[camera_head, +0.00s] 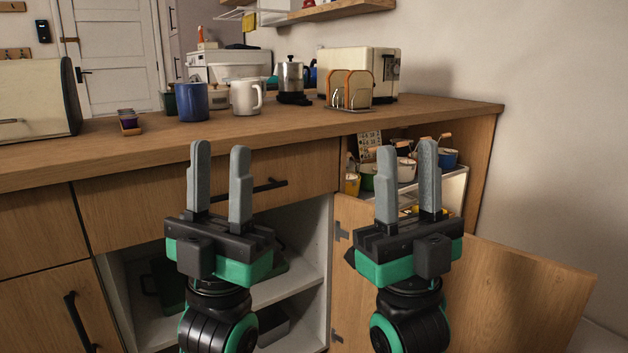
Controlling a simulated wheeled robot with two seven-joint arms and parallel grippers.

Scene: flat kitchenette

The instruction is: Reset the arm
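My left gripper (220,184) points up in front of the cabinet, its two grey fingers apart with nothing between them. My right gripper (408,178) also points up, to the right of the left one, in front of the open cabinet door. Neither gripper appears to hold anything.
The wooden counter (90,150) holds a blue mug (193,103), a white mug (246,97), a kettle (290,77) and a toaster (385,68). A cabinet door (520,300) stands open at lower right. The lower cabinet shelf (300,287) is exposed. A drawer handle (270,186) lies behind the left gripper.

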